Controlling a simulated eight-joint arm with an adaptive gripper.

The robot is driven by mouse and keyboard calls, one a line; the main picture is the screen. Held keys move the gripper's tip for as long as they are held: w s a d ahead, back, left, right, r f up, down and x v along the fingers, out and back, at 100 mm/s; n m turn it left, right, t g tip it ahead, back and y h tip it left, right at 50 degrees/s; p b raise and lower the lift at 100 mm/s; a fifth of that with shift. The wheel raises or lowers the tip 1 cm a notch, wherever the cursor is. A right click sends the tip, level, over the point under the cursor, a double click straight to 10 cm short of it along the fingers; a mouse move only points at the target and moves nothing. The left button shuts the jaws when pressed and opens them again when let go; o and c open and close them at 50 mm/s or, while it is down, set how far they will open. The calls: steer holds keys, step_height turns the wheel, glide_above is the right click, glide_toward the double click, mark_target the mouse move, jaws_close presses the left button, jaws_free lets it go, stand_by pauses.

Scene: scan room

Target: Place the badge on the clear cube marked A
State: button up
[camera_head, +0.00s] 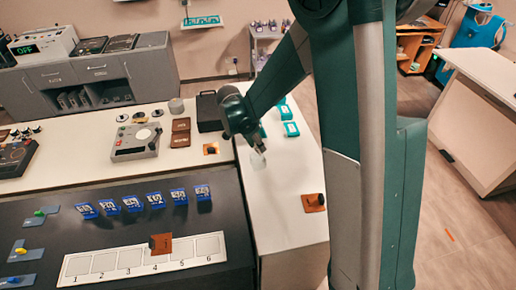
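My gripper (258,146) hangs above the white table, left of the big arm link. Its fingers are small and dark, so I cannot tell whether they are open or shut. A pale, see-through shape (258,162) is just below the fingertips; it may be a clear cube, but no letter is readable. I cannot tell whether the gripper touches it. No badge can be named for certain. Several small blue labelled pieces (131,204) stand in a row on the dark table; their markings are too small to read.
Teal boxes (291,129) stand behind the gripper.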

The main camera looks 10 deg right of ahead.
steer(key=shift+f, duration=1.25)
steer(key=shift+f, duration=0.15)
steer(key=o, duration=0.8)
steer(key=shift+r, duration=0.2)
steer(key=shift+v, duration=6)
